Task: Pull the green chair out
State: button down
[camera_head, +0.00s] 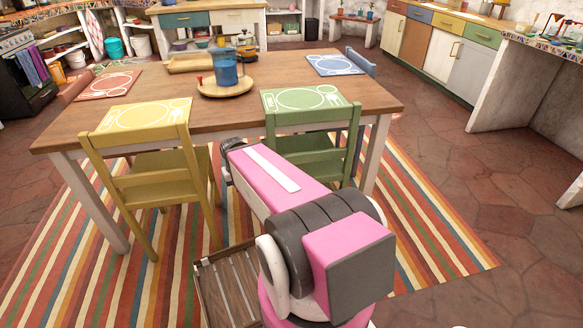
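The green chair (318,154) stands at the near side of the wooden table (215,120), right of the middle. Its backrest faces me, and the seat sits close under or against the table edge; my arm covers its lower left part. My pink and grey arm reaches forward from the bottom of the view to just left of the chair. My gripper cannot be made out; the arm's own links hide its far end. Whether anything touches the chair cannot be seen.
A yellow chair (155,178) stands left of the green one at the same side. A blue chair (361,62) and a red chair (75,88) stand at other sides. A slatted wooden thing (225,290) lies low beside my arm. Open floor (480,200) is on the right.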

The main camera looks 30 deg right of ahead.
aim_at(315, 154)
jog(key=l+u, duration=0.1)
jog(key=u, duration=0.3)
jog(key=k+l+u, duration=0.1)
jog(key=u, duration=0.7)
jog(key=k+l+u, duration=0.1)
jog(key=u, duration=0.3)
jog(key=k+l+u, duration=0.1)
jog(key=u, duration=0.3)
jog(key=k+u, duration=0.4)
jog(key=k+l+z, duration=0.2)
jog(key=k, duration=0.6)
jog(key=k+z, duration=0.2)
jog(key=z, duration=0.25)
jog(key=k+z, duration=0.25)
jog(key=z, duration=0.2)
jog(key=k+l+z, duration=0.15)
jog(key=z, duration=0.45)
jog(key=i, duration=0.4)
